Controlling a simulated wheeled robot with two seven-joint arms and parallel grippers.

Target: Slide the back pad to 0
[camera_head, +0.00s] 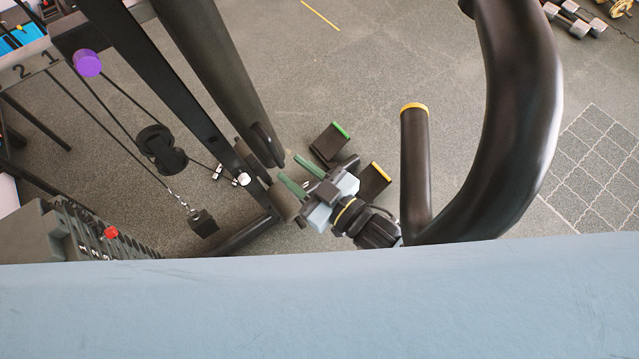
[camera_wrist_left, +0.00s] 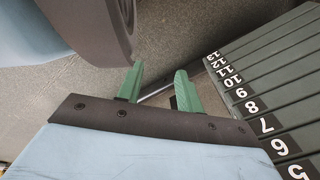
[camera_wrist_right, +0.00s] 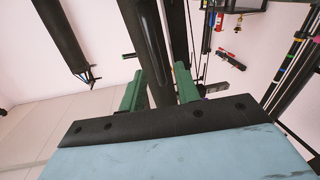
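My right gripper (camera_head: 290,168) is low in the middle of the head view, with two green fingers spread apart beside dark machine bars. In the right wrist view its fingers (camera_wrist_right: 158,82) are open, with a dark post seen between them; I cannot tell whether they touch it. My left gripper (camera_wrist_left: 160,80) is open and empty in its wrist view, near the weight stack. A rail marked 2 and 1 (camera_head: 32,68) and a purple knob (camera_head: 87,63) are at the upper left of the head view. I cannot identify the back pad with certainty, and no 0 shows.
The numbered weight stack (camera_wrist_left: 262,100) fills the right of the left wrist view. A red pin (camera_head: 110,232) shows at lower left in the head view. A black handle with a yellow-ringed end (camera_head: 415,165) stands right of my right gripper. Dumbbells (camera_head: 568,18) lie at upper right.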

